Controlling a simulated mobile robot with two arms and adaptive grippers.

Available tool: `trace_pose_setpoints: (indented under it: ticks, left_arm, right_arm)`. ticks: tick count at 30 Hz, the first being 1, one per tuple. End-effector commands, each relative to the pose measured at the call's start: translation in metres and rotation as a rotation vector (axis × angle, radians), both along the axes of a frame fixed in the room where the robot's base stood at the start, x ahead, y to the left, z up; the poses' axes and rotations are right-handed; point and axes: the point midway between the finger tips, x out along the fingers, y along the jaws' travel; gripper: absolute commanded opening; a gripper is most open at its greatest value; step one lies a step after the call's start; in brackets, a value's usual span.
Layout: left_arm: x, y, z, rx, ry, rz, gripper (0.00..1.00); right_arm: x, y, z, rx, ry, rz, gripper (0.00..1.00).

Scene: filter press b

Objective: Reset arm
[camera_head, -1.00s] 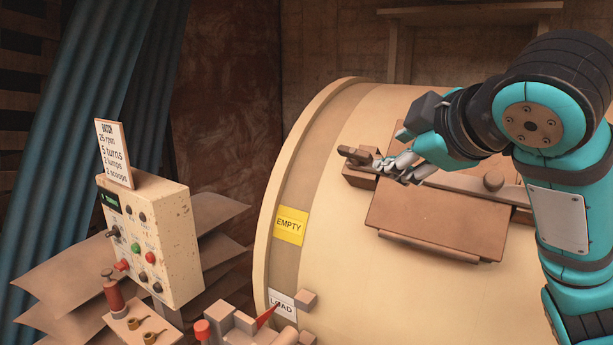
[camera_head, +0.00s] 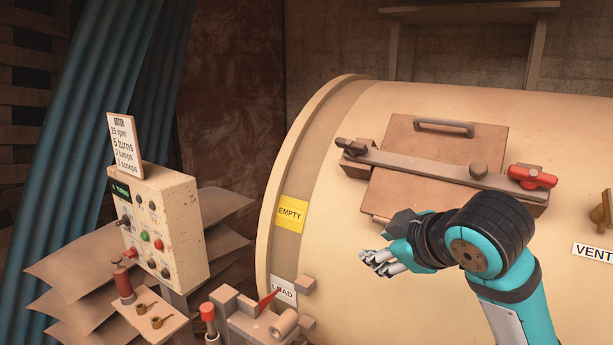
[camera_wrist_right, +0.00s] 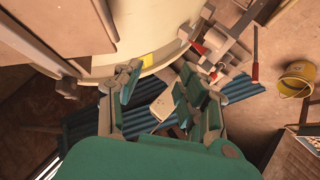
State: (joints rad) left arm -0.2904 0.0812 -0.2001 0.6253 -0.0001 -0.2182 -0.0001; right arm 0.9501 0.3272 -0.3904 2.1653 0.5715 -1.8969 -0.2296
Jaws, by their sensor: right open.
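My right arm (camera_head: 515,290) comes in from the lower right in the head view. Its gripper (camera_head: 376,264) is open and empty, in front of the cream drum (camera_head: 340,210) and below the brown hatch (camera_head: 400,195). The gripper's spread fingers (camera_wrist_right: 160,95) also show in the wrist view with nothing between them. A bar (camera_head: 420,165) lies across the hatch, with a dark-tipped end at left and a red handle (camera_head: 532,177) at right. The gripper appears apart from the bar and hatch. My left gripper is not in view.
A control box (camera_head: 170,225) with a batch card (camera_head: 125,147) stands left. A small shelf with a red-handled part (camera_head: 122,285) and a block mechanism (camera_head: 245,318) sit low in front. A yellow bucket (camera_wrist_right: 296,78) stands on the floor at right in the wrist view.

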Motion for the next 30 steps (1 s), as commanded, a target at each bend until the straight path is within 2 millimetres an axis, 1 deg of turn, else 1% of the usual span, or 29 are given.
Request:
trace_pose_setpoints:
  ticks: [1, 2, 3, 5, 6, 8, 9, 11, 12, 14, 15, 18, 21, 24, 30]
  left_arm:
    - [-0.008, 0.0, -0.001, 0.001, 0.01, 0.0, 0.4]
    - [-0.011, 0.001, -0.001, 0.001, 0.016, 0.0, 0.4]
    - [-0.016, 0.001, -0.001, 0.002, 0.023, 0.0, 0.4]
    - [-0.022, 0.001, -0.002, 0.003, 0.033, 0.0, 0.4]
    - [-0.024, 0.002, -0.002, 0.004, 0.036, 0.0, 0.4]
    - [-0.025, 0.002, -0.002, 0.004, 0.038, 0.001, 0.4]
    - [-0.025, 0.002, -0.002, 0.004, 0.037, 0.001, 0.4]
    - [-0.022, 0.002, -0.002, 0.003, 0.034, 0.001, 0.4]
    - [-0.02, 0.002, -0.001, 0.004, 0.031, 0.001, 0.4]
    - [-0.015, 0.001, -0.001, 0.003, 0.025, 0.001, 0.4]
    - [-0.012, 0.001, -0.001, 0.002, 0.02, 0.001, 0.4]
    - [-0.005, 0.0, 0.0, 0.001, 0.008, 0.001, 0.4]
    - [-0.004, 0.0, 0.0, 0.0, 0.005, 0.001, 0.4]
    - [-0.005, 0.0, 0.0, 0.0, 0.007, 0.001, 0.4]
    - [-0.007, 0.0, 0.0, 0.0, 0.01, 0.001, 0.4]
  right_arm:
    - [-0.003, 0.0, -0.033, 0.031, 0.05, -0.016, 0.4]
    - [-0.005, 0.0, -0.05, 0.051, 0.074, -0.031, 0.4]
    - [-0.01, 0.0, -0.075, 0.078, 0.11, -0.052, 0.4]
    - [-0.02, -0.002, -0.112, 0.12, 0.163, -0.091, 0.4]
    - [-0.028, -0.005, -0.136, 0.145, 0.201, -0.121, 0.4]
    - [-0.043, -0.008, -0.171, 0.181, 0.254, -0.166, 0.4]
    - [-0.055, -0.011, -0.194, 0.202, 0.289, -0.2, 0.4]
    - [-0.075, -0.017, -0.227, 0.228, 0.342, -0.255, 0.4]
    - [-0.09, -0.021, -0.247, 0.244, 0.378, -0.294, 0.4]
    - [-0.113, -0.028, -0.275, 0.259, 0.427, -0.352, 0.4]
    - [-0.129, -0.033, -0.292, 0.267, 0.456, -0.391, 0.4]
    - [-0.162, -0.043, -0.321, 0.276, 0.514, -0.469, 0.4]
    - [-0.191, -0.052, -0.341, 0.276, 0.557, -0.531, 0.4]
    - [-0.216, -0.06, -0.357, 0.269, 0.594, -0.586, 0.4]
    - [-0.263, -0.074, -0.379, 0.249, 0.654, -0.678, 0.4]
